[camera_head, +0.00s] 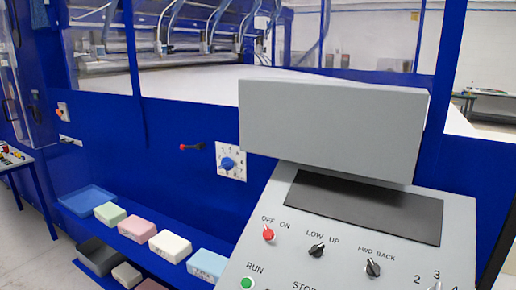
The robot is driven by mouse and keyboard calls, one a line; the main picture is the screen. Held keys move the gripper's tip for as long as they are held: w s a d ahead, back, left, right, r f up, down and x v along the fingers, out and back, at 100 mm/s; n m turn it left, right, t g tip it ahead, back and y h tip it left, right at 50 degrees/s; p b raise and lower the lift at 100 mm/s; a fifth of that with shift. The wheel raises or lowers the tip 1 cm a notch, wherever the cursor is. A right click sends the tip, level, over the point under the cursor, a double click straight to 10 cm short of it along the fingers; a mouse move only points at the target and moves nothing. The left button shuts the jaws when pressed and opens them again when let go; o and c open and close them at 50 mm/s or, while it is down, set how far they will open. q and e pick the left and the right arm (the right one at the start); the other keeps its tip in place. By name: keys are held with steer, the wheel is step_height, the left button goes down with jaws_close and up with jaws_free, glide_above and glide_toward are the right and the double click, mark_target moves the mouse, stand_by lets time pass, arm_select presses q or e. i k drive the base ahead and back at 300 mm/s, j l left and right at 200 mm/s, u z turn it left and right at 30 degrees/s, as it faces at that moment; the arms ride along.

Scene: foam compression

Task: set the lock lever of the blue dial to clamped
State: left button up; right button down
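The blue dial (227,164) sits on a white numbered plate (231,175) on the blue machine wall, left of the grey console. A small lever with a red tip (185,147) and a dark shaft sticks out to the left of the dial plate, roughly level. I take it for the lock lever, and no label for its positions is legible. Neither of my grippers is in view.
A grey control console (256,235) with knobs and a raised grey box (333,125) fills the right front. The wall around the lever is clear.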

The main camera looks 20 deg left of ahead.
mark_target(202, 145)
steer(key=u, duration=1.2)
